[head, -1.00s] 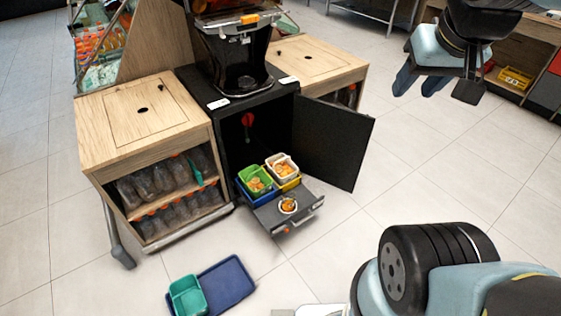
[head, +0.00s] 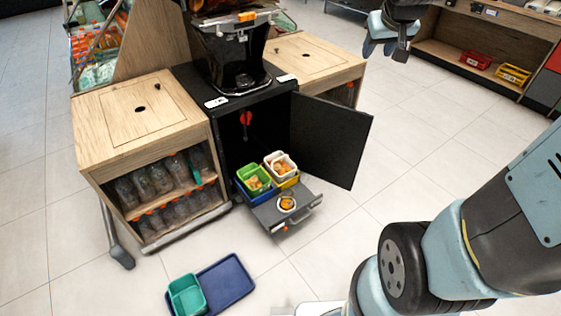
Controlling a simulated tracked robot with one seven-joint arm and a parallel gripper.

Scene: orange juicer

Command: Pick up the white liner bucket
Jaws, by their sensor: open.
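The white liner bucket (head: 282,159) sits at the back right of the pulled-out drawer, inside a yellow outer bin (head: 289,183). It holds orange peel or pulp. A green liner bucket (head: 251,170) in a blue outer bin (head: 243,193) stands to its left, touching or nearly so. My gripper (head: 384,49) is at the top edge, right of the juicer, well above and apart from the bucket. Its fingers are apart and hold nothing visible; its upper part is cut off by the frame.
The drawer (head: 308,204) juts from the black cabinet, whose door (head: 333,140) stands open to the right. The juicer (head: 231,50) stands on top. A blue tray (head: 228,281) and teal bin (head: 187,296) lie on the floor in front. Floor to the right is clear.

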